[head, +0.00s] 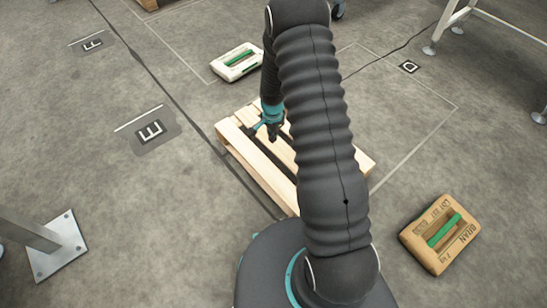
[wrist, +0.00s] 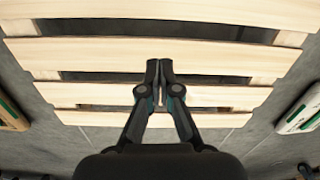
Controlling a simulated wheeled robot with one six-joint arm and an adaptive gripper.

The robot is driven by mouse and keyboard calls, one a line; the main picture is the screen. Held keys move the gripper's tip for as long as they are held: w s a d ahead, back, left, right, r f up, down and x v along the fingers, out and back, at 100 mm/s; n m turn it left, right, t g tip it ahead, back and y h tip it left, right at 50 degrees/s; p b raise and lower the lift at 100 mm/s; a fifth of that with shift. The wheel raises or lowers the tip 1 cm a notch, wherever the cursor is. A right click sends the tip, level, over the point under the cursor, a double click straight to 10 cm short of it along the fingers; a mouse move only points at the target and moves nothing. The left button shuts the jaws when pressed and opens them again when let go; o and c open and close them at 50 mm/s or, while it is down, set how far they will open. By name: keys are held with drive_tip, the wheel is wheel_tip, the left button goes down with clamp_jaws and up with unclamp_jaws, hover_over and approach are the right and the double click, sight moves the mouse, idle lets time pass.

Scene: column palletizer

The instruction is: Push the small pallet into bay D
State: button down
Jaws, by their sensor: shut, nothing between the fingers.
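The small pallet (head: 240,142), of pale wooden slats, lies flat on the concrete floor in the middle of the head view, partly hidden behind my arm. Its slats fill the upper part of the wrist view (wrist: 160,51). My gripper (head: 271,137) is shut and empty, pointing down over the pallet; its fingertips (wrist: 159,62) are together in front of the slats. I cannot tell whether they touch the wood. The bay D marker (head: 408,67) is a dark plate with a white D at the upper right, beyond the pallet, beside a thin painted outline on the floor.
A brown sack (head: 440,234) with a green strip lies right of the pallet. A white sack (head: 237,62) with a green strip lies beyond it. Markers E (head: 151,131) and F (head: 92,44) are at left. A metal foot plate (head: 55,246) stands lower left, a table leg (head: 446,25) upper right.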

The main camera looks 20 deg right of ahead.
wheel_tip(320, 180, down, 14)
drive_tip(key=shift+s+r+m+b, duration=0.15)
drive_tip(key=shift+r+m+b, duration=0.1)
drive_tip(key=shift+m+b, duration=0.05)
drive_tip(key=shift+d, duration=0.1)
idle(0.4)
